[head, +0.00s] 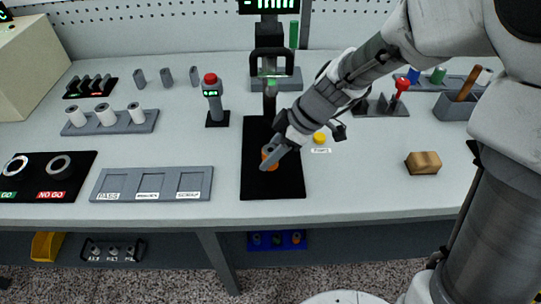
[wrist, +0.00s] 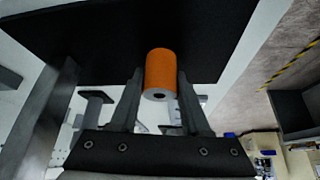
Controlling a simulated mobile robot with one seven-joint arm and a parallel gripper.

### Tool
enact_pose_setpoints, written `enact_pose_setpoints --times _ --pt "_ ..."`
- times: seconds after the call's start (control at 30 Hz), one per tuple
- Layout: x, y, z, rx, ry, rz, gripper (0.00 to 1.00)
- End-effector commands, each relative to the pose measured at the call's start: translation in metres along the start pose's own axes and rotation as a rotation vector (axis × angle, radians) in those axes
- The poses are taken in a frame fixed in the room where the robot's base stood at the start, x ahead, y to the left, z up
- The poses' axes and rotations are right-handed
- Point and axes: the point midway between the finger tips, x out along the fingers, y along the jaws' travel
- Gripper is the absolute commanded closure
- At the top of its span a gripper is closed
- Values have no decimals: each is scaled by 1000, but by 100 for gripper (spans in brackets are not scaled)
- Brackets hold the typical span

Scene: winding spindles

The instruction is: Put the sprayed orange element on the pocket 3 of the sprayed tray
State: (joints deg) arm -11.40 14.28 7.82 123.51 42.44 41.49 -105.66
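The orange element (head: 268,157) is a short cylinder with a hole in its end. It is over the black mat (head: 257,187) in the head view; whether it touches the mat I cannot tell. My gripper (head: 276,153) is at it, with a finger partly covering it. In the wrist view the orange element (wrist: 160,72) lies between my two fingers (wrist: 160,88), close to both; whether they press on it is unclear. A grey tray (head: 150,169) with three empty, labelled pockets lies left of the mat; the left label reads PASS, the others are too small to read.
A GO / NO GO board (head: 45,180) with rings lies at far left. A rack of white spools (head: 130,127) stands behind the tray. A red-topped device (head: 212,100) stands between rack and mat. A wooden block (head: 424,162) is at right. The bench front right is mostly clear.

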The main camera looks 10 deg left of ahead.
Motion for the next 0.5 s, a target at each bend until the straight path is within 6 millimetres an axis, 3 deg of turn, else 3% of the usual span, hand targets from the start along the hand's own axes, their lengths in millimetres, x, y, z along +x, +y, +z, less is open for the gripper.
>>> enact_pose_setpoints --times 0.03,0.2,0.5 --pt "0 0 0 0 0 0 71" --pt "0 0 0 0 0 0 100" --pt "-1 0 -1 -1 0 1 100"
